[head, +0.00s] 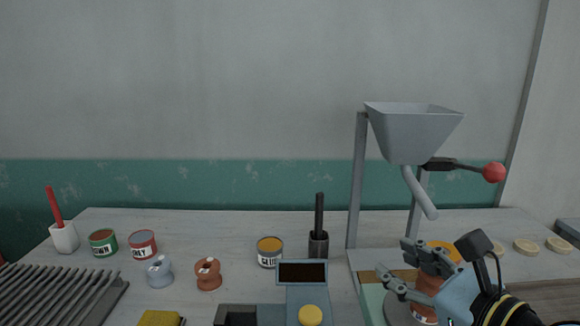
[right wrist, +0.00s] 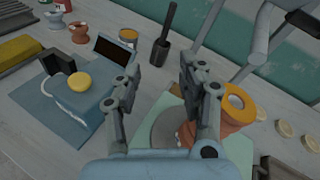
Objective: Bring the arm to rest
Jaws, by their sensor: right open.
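My right gripper (head: 393,258) reaches in from the lower right in the head view, in front of a terracotta pot with an orange top (head: 443,247). It is open, and in the right wrist view (right wrist: 160,78) the gap between its fingers is empty. In that view the pot (right wrist: 240,103) stands beside and behind the right finger, partly hidden by it; I cannot tell whether they touch. The pot is on or next to a grey round plate (right wrist: 167,128). My left gripper is not in view.
A grey hopper (head: 413,133) with a chute stands above the pot, with a red-knobbed lever (head: 494,172) at its right. Left of it are a dark cup (head: 318,245), paint cans (head: 270,252) and small pots (head: 208,273). A blue-grey device (head: 301,300) sits front centre.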

